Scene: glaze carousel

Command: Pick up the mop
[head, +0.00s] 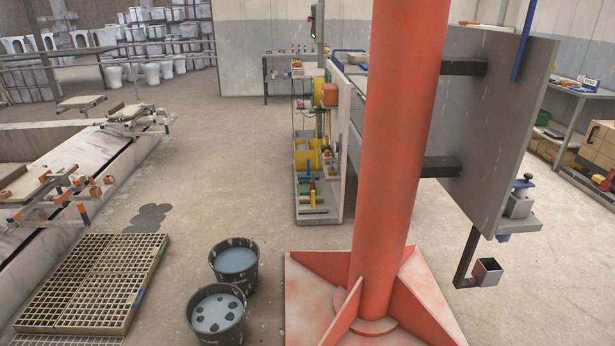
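I cannot make out a mop head anywhere in the head view. A thin blue pole (524,38) shows at the top right, in front of the grey panel (480,130). Its upper end is cut off by the frame, and I cannot tell what it belongs to. Two dark buckets stand on the floor left of the red column: the rear one (235,260) holds bluish liquid, and the front one (217,314) holds pale liquid with dark spots. Neither of my grippers is in view.
A thick red column (398,140) on a finned base plate (310,290) blocks the centre. A slatted grate (95,280) and a dark wet patch (149,217) lie at left. A tool shelf (320,160) stands behind. Floor between the grate and shelf is open.

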